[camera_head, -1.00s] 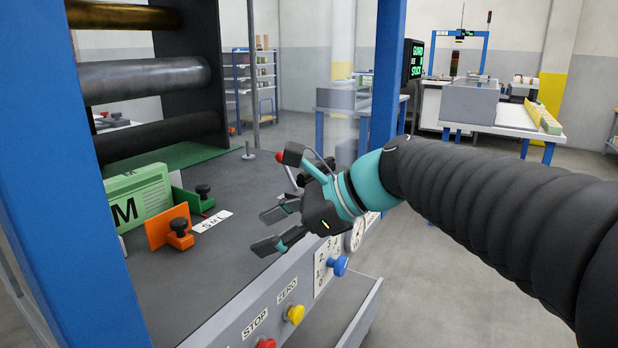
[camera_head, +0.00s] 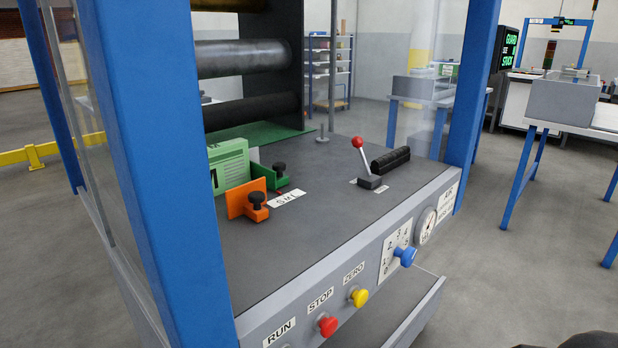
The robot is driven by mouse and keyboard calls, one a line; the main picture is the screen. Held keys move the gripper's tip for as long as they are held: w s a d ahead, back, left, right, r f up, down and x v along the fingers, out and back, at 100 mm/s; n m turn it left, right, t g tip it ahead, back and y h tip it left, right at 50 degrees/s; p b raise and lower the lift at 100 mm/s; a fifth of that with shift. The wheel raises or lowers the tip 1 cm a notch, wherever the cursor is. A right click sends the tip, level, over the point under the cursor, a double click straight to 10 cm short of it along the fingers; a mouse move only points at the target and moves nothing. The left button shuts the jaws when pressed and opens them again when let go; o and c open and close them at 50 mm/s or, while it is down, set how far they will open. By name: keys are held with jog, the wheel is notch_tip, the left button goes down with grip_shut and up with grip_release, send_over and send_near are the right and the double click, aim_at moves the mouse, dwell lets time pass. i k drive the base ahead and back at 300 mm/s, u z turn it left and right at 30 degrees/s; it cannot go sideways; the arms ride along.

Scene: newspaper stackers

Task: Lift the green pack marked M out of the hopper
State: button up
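The green pack (camera_head: 231,163) stands upright on the dark deck of the machine, left of centre, behind the blue front post. My gripper is out of view; only a dark piece of what looks like my arm shows at the bottom right corner.
The blue post (camera_head: 160,170) stands between me and the pack. Dark rollers (camera_head: 240,110) lie above and behind it. A red-knobbed lever (camera_head: 362,160) and black grip (camera_head: 390,159) stand on the deck's right. The front panel (camera_head: 300,310) carries coloured knobs.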

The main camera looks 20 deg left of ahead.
aim_at(229, 160)
jog(key=u, duration=1.35)
